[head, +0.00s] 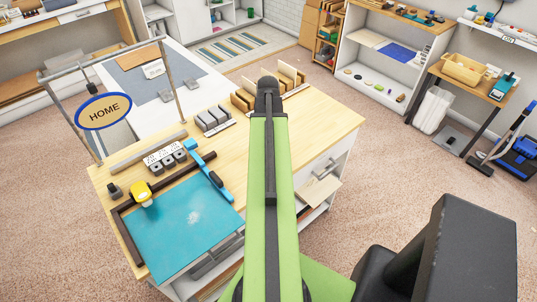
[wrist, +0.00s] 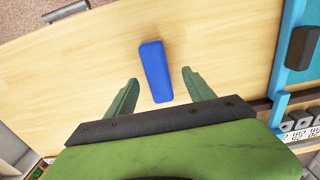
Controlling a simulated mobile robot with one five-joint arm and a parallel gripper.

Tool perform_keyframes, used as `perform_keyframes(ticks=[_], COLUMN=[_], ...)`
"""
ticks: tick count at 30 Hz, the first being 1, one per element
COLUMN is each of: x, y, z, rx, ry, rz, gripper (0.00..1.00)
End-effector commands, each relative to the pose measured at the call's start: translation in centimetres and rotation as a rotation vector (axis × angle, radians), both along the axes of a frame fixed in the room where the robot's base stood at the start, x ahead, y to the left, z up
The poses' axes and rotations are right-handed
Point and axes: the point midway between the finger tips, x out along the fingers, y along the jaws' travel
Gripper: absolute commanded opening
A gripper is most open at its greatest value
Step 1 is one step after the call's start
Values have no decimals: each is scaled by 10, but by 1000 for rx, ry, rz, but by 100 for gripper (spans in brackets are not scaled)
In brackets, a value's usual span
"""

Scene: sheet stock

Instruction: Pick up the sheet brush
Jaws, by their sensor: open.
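A long blue block with rounded edges (wrist: 153,68) lies on the pale wood tabletop in the wrist view. It may be the sheet brush, but no bristles show. My gripper (wrist: 160,76) is open, with one green finger to each side of the blue block. The near end of the block reaches between the fingers, with a gap on both sides. No contact shows. In the head view my green arm covers part of the wooden table, and neither the blue block nor my gripper can be made out there.
In the head view the wooden table (head: 323,119) carries a teal cutting board (head: 190,235), a blue trimmer arm (head: 205,170), a yellow-topped object (head: 143,195) and grey blocks (head: 212,117). In the wrist view the trimmer's dark handle (wrist: 302,47) is at right.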

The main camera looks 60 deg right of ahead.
Motion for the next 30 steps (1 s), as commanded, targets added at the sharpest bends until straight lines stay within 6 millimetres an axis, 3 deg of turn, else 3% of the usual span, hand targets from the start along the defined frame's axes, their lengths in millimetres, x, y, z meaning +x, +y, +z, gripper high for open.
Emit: perform_keyframes(ticks=[9,17,30], x=[1,1,1], y=[-5,-5,-4], z=[-51,-49,-49], rx=[0,0,0], ry=[0,0,0], rz=[1,1,2], gripper=[62,62,6])
